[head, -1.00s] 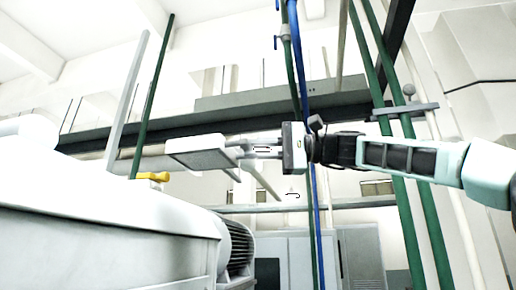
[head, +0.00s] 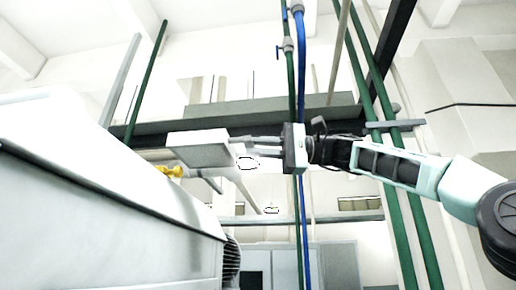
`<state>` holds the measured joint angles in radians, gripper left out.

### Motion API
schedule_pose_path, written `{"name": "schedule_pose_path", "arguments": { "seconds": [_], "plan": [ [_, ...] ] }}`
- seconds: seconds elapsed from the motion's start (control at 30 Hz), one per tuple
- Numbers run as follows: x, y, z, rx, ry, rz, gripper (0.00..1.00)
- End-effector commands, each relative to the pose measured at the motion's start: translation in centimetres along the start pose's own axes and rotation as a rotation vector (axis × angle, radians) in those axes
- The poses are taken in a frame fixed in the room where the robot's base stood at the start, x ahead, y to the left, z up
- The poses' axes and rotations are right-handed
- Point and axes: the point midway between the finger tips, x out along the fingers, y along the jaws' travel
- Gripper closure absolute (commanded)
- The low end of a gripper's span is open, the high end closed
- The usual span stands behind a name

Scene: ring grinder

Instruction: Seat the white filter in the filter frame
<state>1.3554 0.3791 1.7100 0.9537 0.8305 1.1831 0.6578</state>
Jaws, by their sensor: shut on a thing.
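The white filter (head: 200,148) is a flat, pale box held in the air near the middle of the head view. My gripper (head: 240,145) reaches in from the right and is shut on the filter's right end. The filter is slightly tilted and its left end is close to a yellow fitting (head: 172,170) in the picture; I cannot tell whether they touch. I cannot make out the filter frame in this view.
A large white machine housing (head: 100,190) fills the lower left, with a dark vented motor (head: 231,260) behind its edge. Green and blue pipes (head: 300,100) run vertically behind my gripper. Grey cabinets (head: 320,268) stand low at the back.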

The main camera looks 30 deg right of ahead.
Motion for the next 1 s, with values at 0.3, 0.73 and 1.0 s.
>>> {"name": "schedule_pose_path", "arguments": {
  "seconds": [0.3, 0.73, 1.0],
  "plan": [
    [2.1, -0.6, -0.4, 0.000, -0.002, 0.000, 1.00],
    [4.8, -1.0, -1.1, 0.000, -0.001, -0.001, 1.00],
    [5.9, -1.0, -1.4, 0.001, 0.000, -0.002, 1.00]
  ]
}}
